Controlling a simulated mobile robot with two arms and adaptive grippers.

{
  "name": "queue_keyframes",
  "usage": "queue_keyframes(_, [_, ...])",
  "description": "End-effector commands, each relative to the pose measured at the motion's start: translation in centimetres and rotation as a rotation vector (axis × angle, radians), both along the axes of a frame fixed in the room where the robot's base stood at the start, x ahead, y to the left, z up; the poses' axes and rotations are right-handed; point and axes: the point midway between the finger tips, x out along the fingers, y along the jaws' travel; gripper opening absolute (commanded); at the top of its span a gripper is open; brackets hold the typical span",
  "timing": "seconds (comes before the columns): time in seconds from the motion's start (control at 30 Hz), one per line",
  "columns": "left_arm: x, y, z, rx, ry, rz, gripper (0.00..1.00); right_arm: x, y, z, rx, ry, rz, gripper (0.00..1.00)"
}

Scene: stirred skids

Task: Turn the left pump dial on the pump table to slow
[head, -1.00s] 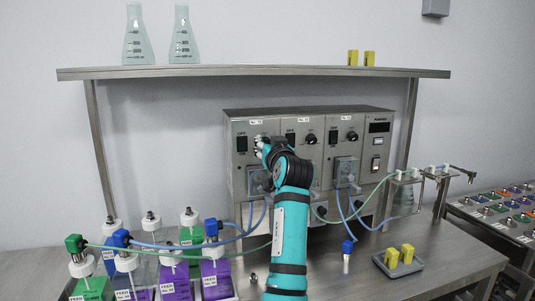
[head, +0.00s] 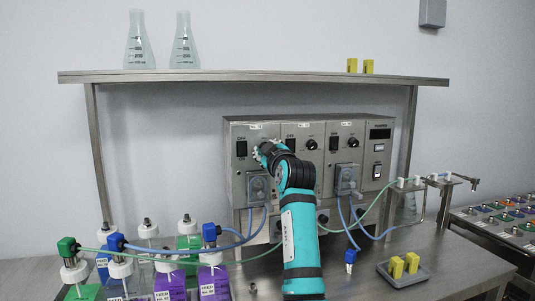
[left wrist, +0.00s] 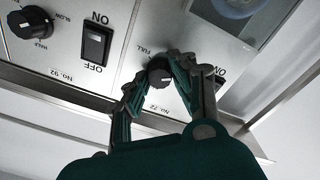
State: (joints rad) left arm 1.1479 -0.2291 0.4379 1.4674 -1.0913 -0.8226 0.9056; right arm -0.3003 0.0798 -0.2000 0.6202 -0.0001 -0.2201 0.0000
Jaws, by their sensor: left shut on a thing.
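The left pump dial (left wrist: 159,74) is a black round knob on a steel panel, with FULL printed near it. My left gripper (left wrist: 160,67) is shut on it, one finger on each side. In the head view my left gripper (head: 262,150) is at the left pump's panel and covers the dial. The dial's exact setting is hard to read. The middle pump dial (head: 311,144) and right pump dial (head: 352,143) stand free to the right. The pump table (head: 440,245) is a steel bench under the unit. My right gripper is not in view.
Bottles with coloured liquid and caps (head: 170,280) stand at front left, with tubes (head: 365,222) running to the pumps. A grey tray (head: 421,278) with yellow pieces lies at right. A shelf (head: 250,77) spans above. A switch (left wrist: 95,45) sits beside the neighbouring dial (left wrist: 32,22).

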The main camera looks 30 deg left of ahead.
Motion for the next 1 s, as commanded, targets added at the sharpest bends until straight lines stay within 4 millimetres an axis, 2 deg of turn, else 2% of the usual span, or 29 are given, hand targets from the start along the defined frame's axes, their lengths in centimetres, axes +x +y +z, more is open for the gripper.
queue_keyframes(0.03, [0.09,-0.02,-0.49,-0.014,-0.001,0.0,0.0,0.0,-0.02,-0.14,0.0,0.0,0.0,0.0])
queue_keyframes(0.6, [0.1,-0.01,-0.49,-0.033,-0.022,0.0,0.0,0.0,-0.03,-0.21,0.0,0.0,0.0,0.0])
queue_keyframes(0.63, [0.1,-0.01,-0.49,-0.033,-0.022,0.0,0.29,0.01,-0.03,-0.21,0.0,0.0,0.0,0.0])
queue_keyframes(0.7, [0.09,-0.01,-0.45,-0.032,-0.023,-0.001,0.38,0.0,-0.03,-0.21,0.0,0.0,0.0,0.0])
queue_keyframes(0.8, [0.07,-0.01,-0.33,-0.03,-0.024,0.0,0.48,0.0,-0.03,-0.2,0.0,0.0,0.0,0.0])
queue_keyframes(1.0, [0.03,0.01,-0.16,-0.027,-0.027,0.0,0.48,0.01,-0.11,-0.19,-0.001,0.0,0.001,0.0])
